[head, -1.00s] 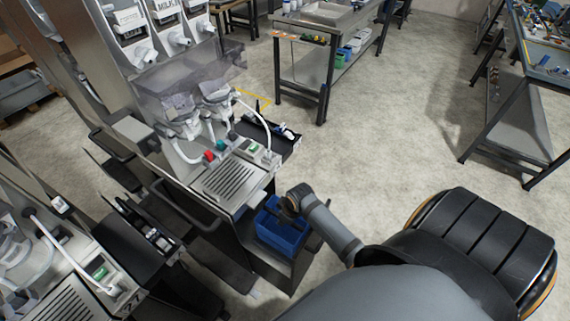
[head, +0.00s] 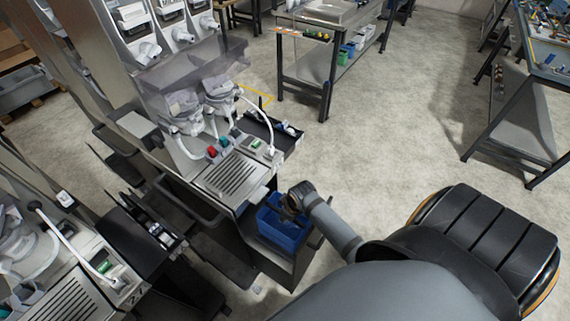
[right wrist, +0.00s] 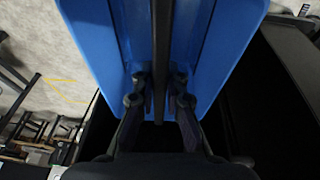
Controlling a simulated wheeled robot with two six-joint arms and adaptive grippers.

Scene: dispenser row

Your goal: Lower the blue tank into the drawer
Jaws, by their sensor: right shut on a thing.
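The blue tank (head: 278,231) is an open box at the lower front of the dispenser, at the dark drawer (head: 283,268). In the head view its lower part sits within the drawer's outline; whether it touches the bottom is hidden. My right gripper (head: 293,203) is above the tank and shut on it. In the right wrist view the tank (right wrist: 225,40) fills the upper middle, and the gripper's fingers (right wrist: 160,95) close on a dark bar that runs across the tank. My left gripper is not in view.
The dispenser's grated drip tray (head: 232,177) overhangs just left of the tank. A black side tray (head: 270,140) with small items sticks out behind. A second dispenser (head: 70,290) stands at lower left. Workbenches (head: 315,65) stand farther back. The floor right of the drawer is clear.

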